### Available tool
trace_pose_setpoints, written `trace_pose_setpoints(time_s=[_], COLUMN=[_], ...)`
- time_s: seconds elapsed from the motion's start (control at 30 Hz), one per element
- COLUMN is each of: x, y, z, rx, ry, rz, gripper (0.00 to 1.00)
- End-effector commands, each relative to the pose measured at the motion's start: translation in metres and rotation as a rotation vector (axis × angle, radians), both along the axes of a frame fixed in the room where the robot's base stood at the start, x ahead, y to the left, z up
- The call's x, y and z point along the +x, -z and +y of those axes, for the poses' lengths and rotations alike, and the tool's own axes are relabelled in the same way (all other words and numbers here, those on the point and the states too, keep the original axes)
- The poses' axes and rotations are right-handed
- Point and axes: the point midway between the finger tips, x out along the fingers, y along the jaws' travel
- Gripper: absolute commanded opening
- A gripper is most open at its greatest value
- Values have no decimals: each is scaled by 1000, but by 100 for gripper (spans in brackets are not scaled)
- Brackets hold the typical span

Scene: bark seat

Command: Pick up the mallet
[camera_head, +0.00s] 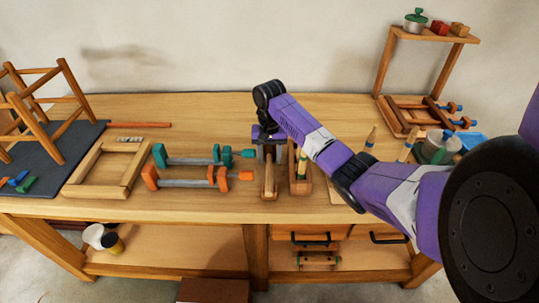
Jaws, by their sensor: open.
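My gripper (269,146) points down over the middle of the workbench, with its fingers apart. Directly below and in front of it is a wooden piece (269,180), long and pointing toward the bench's front edge. It looks like the mallet, but its far end is hidden behind my gripper, so I cannot be sure. The fingers are at or just above its far end. I cannot tell whether they touch it.
A small wooden box (300,187) with a green-handled tool stands close on the right. Teal clamps (190,160) and orange clamps (190,182) lie left, near a wooden frame (75,189). A small shelf (430,35) stands back right. The back middle of the bench is clear.

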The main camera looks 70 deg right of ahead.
Motion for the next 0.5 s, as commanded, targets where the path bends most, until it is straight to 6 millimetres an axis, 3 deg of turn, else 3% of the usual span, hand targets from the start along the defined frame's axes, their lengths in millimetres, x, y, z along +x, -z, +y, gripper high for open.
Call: trace_pose_setpoints(time_s=[0.3,0.5], x=[0,0], y=[6,6], z=[0,0], rx=[-1,-1], ry=[-1,-1], rz=[-1,-1], gripper=[46,7])
